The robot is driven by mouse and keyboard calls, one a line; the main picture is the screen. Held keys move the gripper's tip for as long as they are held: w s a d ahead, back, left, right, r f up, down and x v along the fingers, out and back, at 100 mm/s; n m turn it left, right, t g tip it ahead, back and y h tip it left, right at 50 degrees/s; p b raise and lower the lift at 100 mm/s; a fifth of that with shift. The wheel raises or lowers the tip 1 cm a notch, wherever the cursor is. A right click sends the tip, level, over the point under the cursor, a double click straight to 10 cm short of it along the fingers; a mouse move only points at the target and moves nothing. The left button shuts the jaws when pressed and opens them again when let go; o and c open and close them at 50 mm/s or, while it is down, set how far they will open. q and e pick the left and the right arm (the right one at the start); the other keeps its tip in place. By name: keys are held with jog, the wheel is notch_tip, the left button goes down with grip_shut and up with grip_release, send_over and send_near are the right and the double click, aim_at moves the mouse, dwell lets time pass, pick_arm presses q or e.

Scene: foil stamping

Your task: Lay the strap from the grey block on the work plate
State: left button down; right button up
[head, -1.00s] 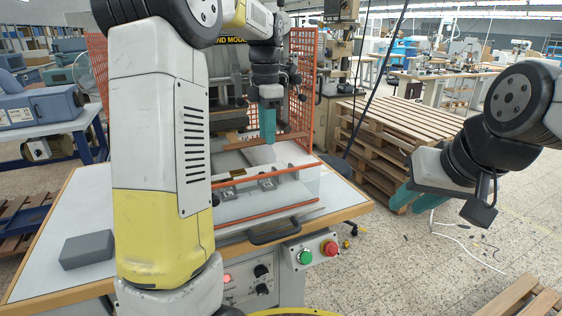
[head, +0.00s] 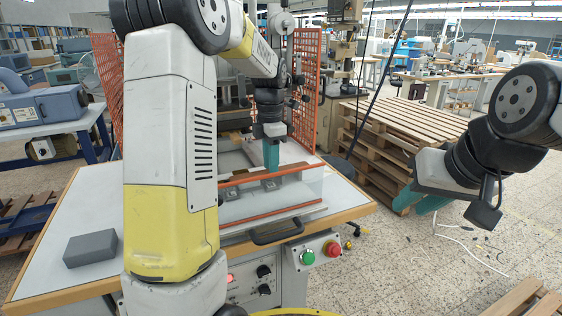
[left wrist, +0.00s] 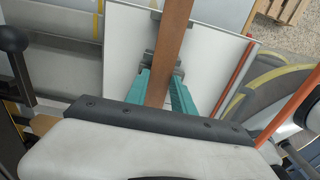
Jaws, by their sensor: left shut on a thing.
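My left gripper (head: 271,158) points down over the press bed and is shut on a brown strap (head: 250,179). In the left wrist view the strap (left wrist: 172,40) runs between the two teal fingers (left wrist: 162,95) and on past the top edge. Below it is the pale work plate (left wrist: 125,50) with small grey clamps, also seen in the head view (head: 232,210). The strap is low over the plate; I cannot tell if it touches. The grey block (head: 90,248) lies on the table at left with nothing on it. My right gripper (head: 418,200) hangs open and empty off the table's right side.
Orange mesh guards (head: 305,85) stand on both sides of the press. An orange bar (head: 268,215) crosses its front. The control panel has a green button (head: 307,257) and a red one (head: 333,249). Wooden pallets (head: 385,150) are stacked at right. The table's left part is mostly clear.

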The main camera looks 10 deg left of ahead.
pick_arm(q)
jog(key=shift+f, duration=0.15)
jog(key=c, duration=1.1)
grip_release()
jog(key=shift+o, duration=0.2)
notch_tip(320, 180, up, 11)
jog(key=s+r+m+t, duration=0.2)
jog(key=s+r+m, duration=0.1)
jog(key=s+m, duration=0.3)
jog(key=s+d+f+m+t+h, duration=0.1)
jog(key=s+f+m+t, duration=0.1)
jog(key=s+m, duration=0.7)
jog(key=s+d+f+m+t+h, duration=0.1)
jog(key=s+f+m+t, duration=0.1)
jog(key=s+m, duration=0.7)
jog(key=shift+s+f+m, duration=0.15)
jog(key=shift+f+m, duration=0.55)
jog(key=shift+f, duration=0.15)
jog(key=shift+d, duration=0.1)
